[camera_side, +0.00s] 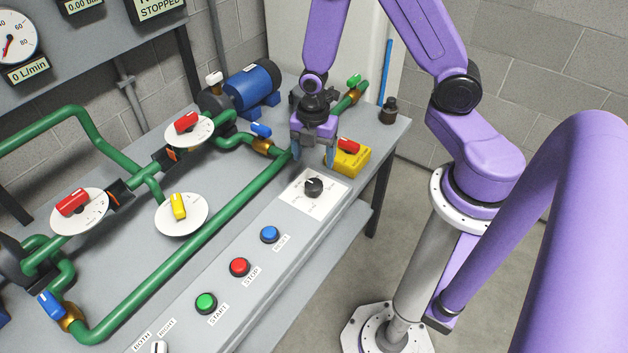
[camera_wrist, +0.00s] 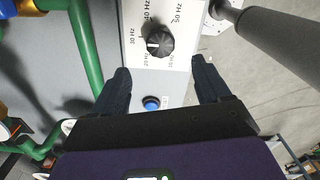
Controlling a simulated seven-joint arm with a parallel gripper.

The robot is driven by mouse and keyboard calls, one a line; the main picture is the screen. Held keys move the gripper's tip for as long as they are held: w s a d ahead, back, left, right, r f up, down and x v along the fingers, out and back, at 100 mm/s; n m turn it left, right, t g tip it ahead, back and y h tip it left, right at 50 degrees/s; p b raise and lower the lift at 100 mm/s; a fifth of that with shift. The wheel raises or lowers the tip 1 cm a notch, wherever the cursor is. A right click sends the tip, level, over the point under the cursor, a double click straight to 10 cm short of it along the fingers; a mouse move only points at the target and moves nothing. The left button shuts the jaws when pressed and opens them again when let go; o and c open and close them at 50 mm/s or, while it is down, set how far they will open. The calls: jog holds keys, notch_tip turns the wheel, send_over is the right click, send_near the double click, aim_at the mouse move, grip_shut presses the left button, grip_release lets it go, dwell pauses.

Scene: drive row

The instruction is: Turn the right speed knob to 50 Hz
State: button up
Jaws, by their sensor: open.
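A black speed knob (camera_side: 314,186) sits on a white dial plate (camera_side: 327,204) at the far end of the grey control panel. In the wrist view the knob (camera_wrist: 159,40) is ringed by labels from 10 Hz to 50 Hz. Its white mark points to the left and slightly down, roughly towards the 20 Hz and 30 Hz side; the exact setting is unclear. The 50 Hz label is at the plate's upper right there. My gripper (camera_side: 313,153) is open and empty above the panel, apart from the knob. In the wrist view its fingers (camera_wrist: 161,68) are spread below the knob.
A blue button (camera_side: 269,234), a red button (camera_side: 240,267) and a green button (camera_side: 206,302) line the panel. A yellow box (camera_side: 349,161) with a red handle stands behind the knob near my gripper. A green pipe (camera_side: 190,247) runs beside the panel.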

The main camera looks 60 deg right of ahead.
aim_at(314, 183)
jog(key=shift+f, duration=4.8)
jog(key=c, duration=1)
